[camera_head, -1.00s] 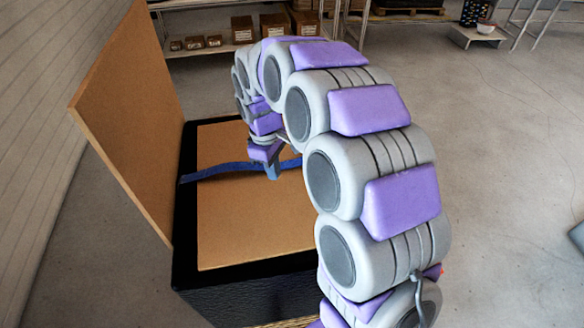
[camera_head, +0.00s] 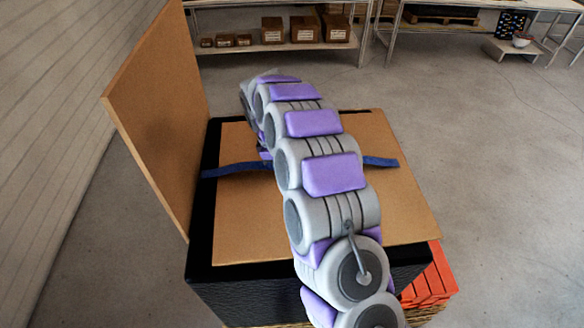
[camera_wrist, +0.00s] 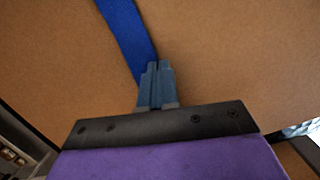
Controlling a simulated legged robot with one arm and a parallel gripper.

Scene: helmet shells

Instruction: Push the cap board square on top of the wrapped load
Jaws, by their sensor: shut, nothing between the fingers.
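The cap board (camera_head: 400,205), a flat brown sheet, lies on top of the black-wrapped load (camera_head: 199,225). Black wrap shows along the board's left and front edges, and the left strip widens toward the front. On the right, the board reaches the load's side and no black margin shows there. A blue strap (camera_head: 380,161) lies across the board. My gripper (camera_wrist: 157,75) is shut and empty in the wrist view, over the board (camera_wrist: 225,60) beside the blue strap (camera_wrist: 128,35). In the head view my arm hides the fingers. I cannot tell whether they touch the board.
A tall brown panel (camera_head: 155,120) stands upright along the load's left side. Orange crates (camera_head: 432,280) are low at the front right. Shelving with cardboard boxes (camera_head: 305,28) stands at the back. The floor (camera_head: 500,180) to the right is clear.

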